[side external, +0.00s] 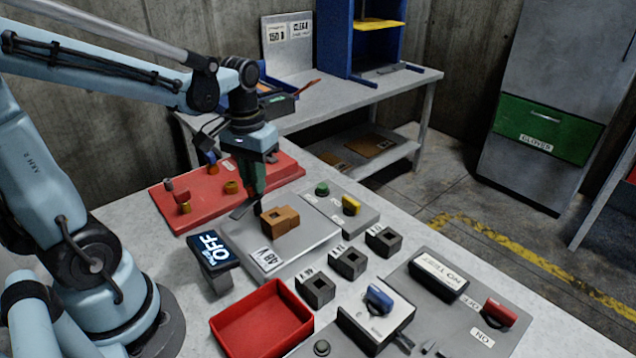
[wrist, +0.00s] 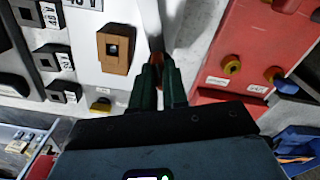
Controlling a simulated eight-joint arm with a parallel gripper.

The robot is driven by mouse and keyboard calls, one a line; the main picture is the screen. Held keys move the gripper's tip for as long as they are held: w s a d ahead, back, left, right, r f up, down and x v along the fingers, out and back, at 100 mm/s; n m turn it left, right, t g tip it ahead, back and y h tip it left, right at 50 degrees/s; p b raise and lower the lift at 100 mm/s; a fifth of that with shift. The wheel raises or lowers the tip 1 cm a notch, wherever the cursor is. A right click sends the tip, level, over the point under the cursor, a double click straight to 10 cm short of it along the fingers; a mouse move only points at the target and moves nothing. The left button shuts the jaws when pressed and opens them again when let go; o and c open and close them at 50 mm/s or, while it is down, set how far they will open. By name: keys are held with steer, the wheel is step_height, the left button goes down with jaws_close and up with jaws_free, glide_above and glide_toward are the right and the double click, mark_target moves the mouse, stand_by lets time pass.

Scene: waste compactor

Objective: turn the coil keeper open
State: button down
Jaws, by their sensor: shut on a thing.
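My gripper (side external: 256,198) points down beside a brown block (side external: 280,219) with a square hole, which sits on a grey plate (side external: 318,236) labelled 48 V. A narrow dark lever (side external: 240,211), apparently the coil keeper, lies at the fingertips on the block's left side. In the wrist view, the green fingers of my gripper (wrist: 158,68) are shut on this keeper, a grey strip (wrist: 149,22) running beside the brown block (wrist: 114,48). The fingers hide the gripped part, and its exact turn angle is unclear.
A red panel (side external: 168,211) with knobs lies behind my gripper. A black OFF display (side external: 210,252) and a red tray (side external: 262,320) stand in front. Several dark labelled blocks (side external: 348,262) are to the right, near a yellow switch (side external: 351,205) and green button (side external: 321,188).

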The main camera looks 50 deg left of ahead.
steer(key=shift+m, duration=2.2)
steer(key=c, duration=1.1)
jaws_free()
steer(key=shift+c, duration=0.2)
step_height(320, 180, up, 12)
